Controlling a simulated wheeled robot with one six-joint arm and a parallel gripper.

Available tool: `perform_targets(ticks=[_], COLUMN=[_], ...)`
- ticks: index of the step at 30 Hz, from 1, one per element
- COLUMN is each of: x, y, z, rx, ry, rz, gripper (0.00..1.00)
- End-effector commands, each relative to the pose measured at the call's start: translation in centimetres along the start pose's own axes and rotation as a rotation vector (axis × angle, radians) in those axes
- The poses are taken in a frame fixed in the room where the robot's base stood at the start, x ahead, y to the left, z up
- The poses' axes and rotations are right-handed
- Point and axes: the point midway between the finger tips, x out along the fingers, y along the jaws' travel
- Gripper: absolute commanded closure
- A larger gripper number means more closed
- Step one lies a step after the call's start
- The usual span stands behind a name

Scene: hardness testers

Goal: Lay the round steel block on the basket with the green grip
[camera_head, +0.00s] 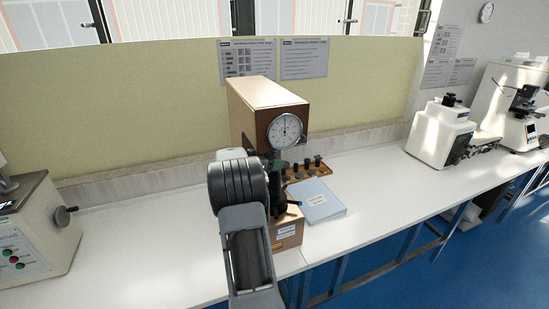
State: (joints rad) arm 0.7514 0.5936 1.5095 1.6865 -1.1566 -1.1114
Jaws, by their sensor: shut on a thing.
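My own grey and black arm (240,200) reaches up from the bottom middle towards a brown hardness tester (262,105) with a round dial. My gripper's fingers are hidden behind the arm's rounded black joint, so I cannot see what is between them. I cannot make out the round steel block or the basket with the green grip. A small dark green part shows just under the dial, partly covered by my arm; I cannot tell what it belongs to.
A light blue folder (316,201) lies right of the tester, by a wooden rack (308,171) of small dark pieces. A machine with red and green buttons (32,235) stands at left. White testers (440,130) stand at right. The white bench (385,190) is clear between.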

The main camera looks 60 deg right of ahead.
Motion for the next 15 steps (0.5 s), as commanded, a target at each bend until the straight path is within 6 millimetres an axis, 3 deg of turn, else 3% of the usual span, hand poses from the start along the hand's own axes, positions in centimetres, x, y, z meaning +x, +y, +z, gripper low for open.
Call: perform_targets(ticks=[15], x=[0.46], y=[0.01], z=[0.56], rx=[0.000], ry=[0.001], rz=[-0.001], gripper=[0.81])
